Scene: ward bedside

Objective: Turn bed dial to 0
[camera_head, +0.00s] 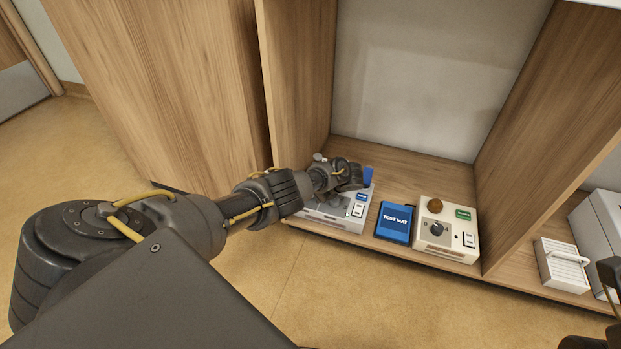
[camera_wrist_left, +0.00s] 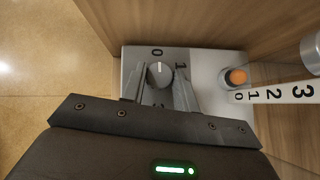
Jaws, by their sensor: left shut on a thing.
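The grey dial (camera_wrist_left: 160,74) sits on a light control box (camera_wrist_left: 205,68), with printed numbers 0 and 1 beside it and another number partly hidden by my gripper. The dial's white mark points up, at or very close to the 0. My left gripper (camera_wrist_left: 160,88) is shut on the dial, one finger on each side. In the head view my left gripper (camera_head: 350,180) is over the left control box (camera_head: 340,219) on the shelf and hides its dial. A dark part at the lower right edge may be my right arm; its fingers cannot be made out.
A blue test mat (camera_head: 394,222) lies right of the left box. A second control box (camera_head: 446,244) with its own dark dial (camera_head: 437,229) and brown knob stands beyond it. In the wrist view an orange button (camera_wrist_left: 236,77) and a strip numbered 0 to 3 are at right. Wooden panels flank the shelf.

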